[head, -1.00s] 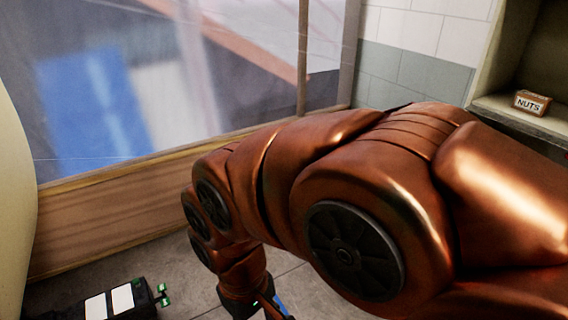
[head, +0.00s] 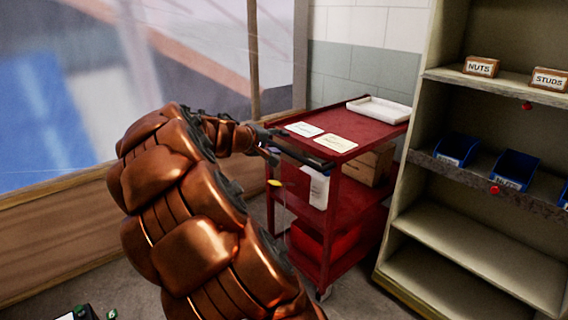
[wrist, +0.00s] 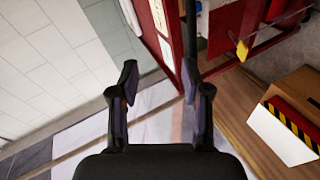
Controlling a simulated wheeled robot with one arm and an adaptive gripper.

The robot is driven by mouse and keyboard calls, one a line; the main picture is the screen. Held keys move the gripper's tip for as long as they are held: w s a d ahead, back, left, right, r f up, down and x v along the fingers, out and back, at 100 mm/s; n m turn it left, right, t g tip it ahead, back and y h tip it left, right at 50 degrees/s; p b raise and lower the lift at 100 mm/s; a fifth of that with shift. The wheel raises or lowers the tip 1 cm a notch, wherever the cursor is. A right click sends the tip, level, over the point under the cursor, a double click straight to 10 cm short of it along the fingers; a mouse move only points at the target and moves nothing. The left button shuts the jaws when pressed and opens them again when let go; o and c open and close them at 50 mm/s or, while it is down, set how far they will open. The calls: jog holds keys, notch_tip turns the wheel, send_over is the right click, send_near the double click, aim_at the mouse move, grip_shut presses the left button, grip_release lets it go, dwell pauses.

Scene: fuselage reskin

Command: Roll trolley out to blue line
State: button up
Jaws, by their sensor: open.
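The red trolley (head: 300,210) stands beside the shelf in the head view, with three tiers and a dark handle bar (head: 300,155) along its near edge. My gripper (head: 268,146) is at the left end of that bar. In the wrist view my gripper (wrist: 160,90) is open with nothing between its fingertips. The dark bar (wrist: 190,25) runs down to the right finger there; I cannot tell whether they touch. The trolley's red frame (wrist: 160,20) also shows there. A yellow tag (head: 275,183) hangs below the handle. No blue line is visible.
A tall shelf (head: 405,225) with blue bins and labelled boxes stands close on the trolley's right. A white tray (head: 379,110) and papers lie on its top; a cardboard box (head: 368,166) is on a lower tier. A wood-framed window wall (head: 60,225) is at left.

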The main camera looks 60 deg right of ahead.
jog(key=w+d+f+n+h+b, duration=0.1)
jog(key=w+d+f+h+b, duration=0.15)
jog(key=w+d+f, duration=0.35)
jog(key=n+t+b, duration=0.3)
jog(key=n+b, duration=0.1)
send_near(283, 151)
jog(key=r+x, duration=0.1)
jog(key=x, duration=0.3)
jog(key=shift+f+x, duration=0.25)
jog(key=shift+x, duration=1.7)
jog(key=shift+f+x, duration=0.2)
jog(key=shift+x, duration=1.7)
jog(key=shift+a, duration=0.1)
grip_shut()
jog(key=shift+w, duration=0.1)
